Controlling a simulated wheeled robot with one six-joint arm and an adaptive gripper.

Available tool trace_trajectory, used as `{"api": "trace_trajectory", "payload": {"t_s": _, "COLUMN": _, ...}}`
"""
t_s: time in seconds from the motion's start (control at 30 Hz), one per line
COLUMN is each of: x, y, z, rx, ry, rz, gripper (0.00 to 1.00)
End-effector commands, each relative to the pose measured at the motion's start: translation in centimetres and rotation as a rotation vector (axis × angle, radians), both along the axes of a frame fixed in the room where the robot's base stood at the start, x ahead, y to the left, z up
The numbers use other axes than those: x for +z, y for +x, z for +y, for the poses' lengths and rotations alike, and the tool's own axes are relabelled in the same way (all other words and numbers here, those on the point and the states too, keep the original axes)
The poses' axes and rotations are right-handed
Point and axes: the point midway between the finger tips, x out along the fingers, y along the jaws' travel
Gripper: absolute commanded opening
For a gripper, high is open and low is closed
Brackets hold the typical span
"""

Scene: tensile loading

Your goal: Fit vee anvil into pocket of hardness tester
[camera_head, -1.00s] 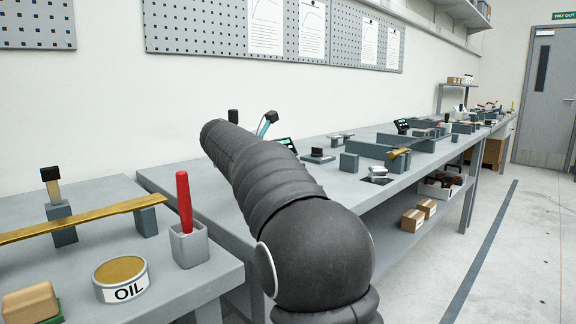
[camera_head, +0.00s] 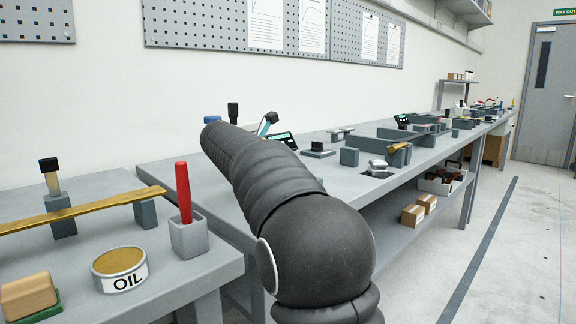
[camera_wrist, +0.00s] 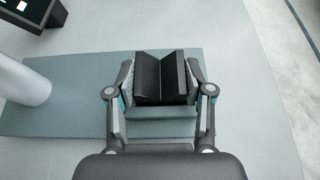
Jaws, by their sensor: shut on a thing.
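In the wrist view, my gripper (camera_wrist: 165,78) is shut on a dark block with a vee groove in its top, the vee anvil (camera_wrist: 148,72). The fingers press on its left and right sides. A flat blue-grey slab (camera_wrist: 60,115), apparently part of the hardness tester, lies beneath the gripper and anvil. I cannot tell the gap between anvil and slab, and no pocket can be made out. A pale grey cylinder (camera_wrist: 22,82) is at the left over the slab. In the head view my arm hides the gripper and anvil.
A dark display (camera_wrist: 30,12) stands at the upper left of the wrist view. In the head view, an oil tin (camera_head: 119,269) and a red-handled tool in a grey cup (camera_head: 188,238) are on the near bench (camera_head: 195,285). The long bench (camera_head: 345,178) carries several fixtures.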

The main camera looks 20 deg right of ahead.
Motion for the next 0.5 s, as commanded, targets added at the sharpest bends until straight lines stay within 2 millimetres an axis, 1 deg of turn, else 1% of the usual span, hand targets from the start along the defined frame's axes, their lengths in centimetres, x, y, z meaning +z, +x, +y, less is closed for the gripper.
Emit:
{"api": "trace_trajectory", "payload": {"t_s": 0.2, "x": -0.38, "y": -0.03, "z": -0.01, "rx": 0.0, "ry": 0.0, "rz": -0.002, "gripper": 0.0}}
{"api": "trace_trajectory", "payload": {"t_s": 0.23, "x": -0.33, "y": -0.03, "z": -0.01, "rx": 0.0, "ry": 0.0, "rz": -0.002, "gripper": 0.57}}
{"api": "trace_trajectory", "payload": {"t_s": 0.27, "x": -0.33, "y": -0.03, "z": -0.01, "rx": 0.0, "ry": 0.0, "rz": -0.002, "gripper": 0.64}}
{"api": "trace_trajectory", "payload": {"t_s": 0.3, "x": -0.34, "y": -0.03, "z": -0.01, "rx": 0.0, "ry": -0.001, "rz": -0.001, "gripper": 0.74}}
{"api": "trace_trajectory", "payload": {"t_s": 0.33, "x": -0.36, "y": -0.03, "z": -0.02, "rx": 0.0, "ry": -0.001, "rz": -0.001, "gripper": 0.81}}
{"api": "trace_trajectory", "payload": {"t_s": 0.5, "x": -0.39, "y": -0.02, "z": -0.01, "rx": 0.0, "ry": 0.0, "rz": -0.001, "gripper": 0.81}}
